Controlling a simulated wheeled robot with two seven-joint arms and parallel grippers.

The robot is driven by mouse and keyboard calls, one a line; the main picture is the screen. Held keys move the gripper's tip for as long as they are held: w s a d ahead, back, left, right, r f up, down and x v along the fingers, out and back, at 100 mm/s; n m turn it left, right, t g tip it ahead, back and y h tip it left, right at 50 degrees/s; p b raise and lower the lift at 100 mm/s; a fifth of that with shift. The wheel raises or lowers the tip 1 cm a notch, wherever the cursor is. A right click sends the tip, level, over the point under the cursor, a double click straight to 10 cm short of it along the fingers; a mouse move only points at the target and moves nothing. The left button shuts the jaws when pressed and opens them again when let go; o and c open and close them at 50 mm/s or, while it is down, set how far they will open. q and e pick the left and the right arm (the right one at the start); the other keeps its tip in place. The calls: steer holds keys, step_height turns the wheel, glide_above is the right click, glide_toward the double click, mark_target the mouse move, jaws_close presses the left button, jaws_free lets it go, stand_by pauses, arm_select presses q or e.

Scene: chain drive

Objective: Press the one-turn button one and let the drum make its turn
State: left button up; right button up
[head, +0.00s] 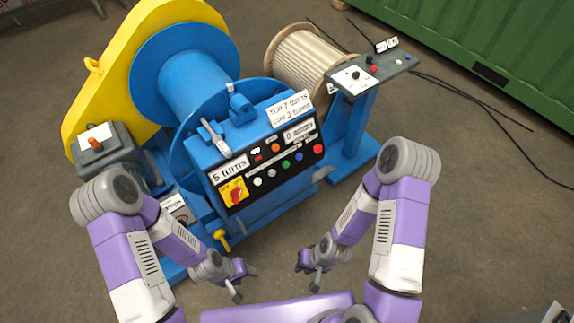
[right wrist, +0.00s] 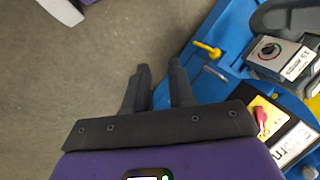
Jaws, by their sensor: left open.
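The blue drum (head: 190,75) sits in the blue machine beside a yellow guard, and looks bare where it shows. The control panel (head: 283,189) in front of it carries several buttons: white, red and orange above, and white, green, blue and red in the lower row. I cannot tell which is the one-turn button. A label at its left reads "5 turns" (head: 229,170). My left gripper (head: 242,282) is open and empty, below and in front of the panel. My right gripper (head: 309,276) is open and empty to its right; its fingers also show in the right wrist view (right wrist: 160,72).
A red rotary switch on a yellow plate (head: 233,192) is at the panel's left. A yellow lever (head: 222,240) sticks out lower down. A cable reel (head: 305,62) and a small grey console (head: 372,74) stand at the back right. The floor at the right is mostly clear.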

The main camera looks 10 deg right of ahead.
jaws_close()
stand_by(1.4)
